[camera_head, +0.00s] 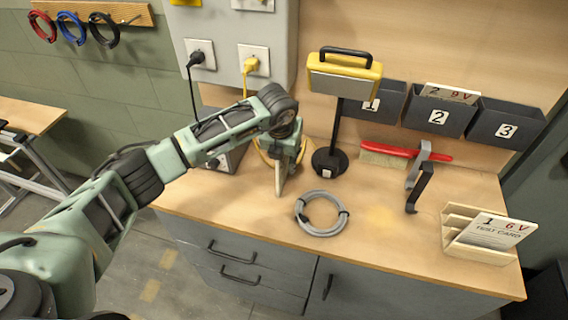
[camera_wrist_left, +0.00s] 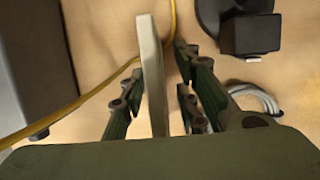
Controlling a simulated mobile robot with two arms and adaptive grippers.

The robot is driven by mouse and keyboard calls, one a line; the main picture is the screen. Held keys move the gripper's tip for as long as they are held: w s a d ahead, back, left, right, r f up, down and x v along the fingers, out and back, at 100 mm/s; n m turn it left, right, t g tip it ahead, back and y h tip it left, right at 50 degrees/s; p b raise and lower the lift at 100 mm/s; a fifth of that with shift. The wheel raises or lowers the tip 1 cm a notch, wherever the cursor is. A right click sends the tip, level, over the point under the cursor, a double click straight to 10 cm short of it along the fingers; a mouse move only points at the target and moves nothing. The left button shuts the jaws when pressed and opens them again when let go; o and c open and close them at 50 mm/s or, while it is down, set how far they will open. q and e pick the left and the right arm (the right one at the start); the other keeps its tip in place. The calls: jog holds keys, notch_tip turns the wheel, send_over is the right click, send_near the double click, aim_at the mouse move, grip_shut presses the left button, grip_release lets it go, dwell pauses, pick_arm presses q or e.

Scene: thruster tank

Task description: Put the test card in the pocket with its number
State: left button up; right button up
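A test card (camera_head: 495,231) marked 1 and 6V leans in a wooden holder (camera_head: 478,257) at the bench's right front. Three dark pockets hang on the back panel: pocket 1 (camera_head: 376,107), pocket 2 (camera_head: 434,118) and pocket 3 (camera_head: 505,130). A card marked 2 and 9V (camera_head: 452,93) stands in pocket 2. My left gripper (camera_head: 283,172) is low over the bench, left of the lamp. In the left wrist view its fingers (camera_wrist_left: 163,85) are apart, with a pale upright slab (camera_wrist_left: 151,65) between them and a gap on its right. What the slab is, I cannot tell. My right gripper is out of view.
A yellow lamp (camera_head: 344,81) stands on a dark base. A grey cable coil (camera_head: 321,214) lies in front of it. A yellow cable (camera_wrist_left: 90,95) runs beside my left fingers.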

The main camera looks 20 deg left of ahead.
pick_arm(q)
grip_shut()
dwell(0.3)
jog(key=shift+r, duration=0.1)
dwell(0.4)
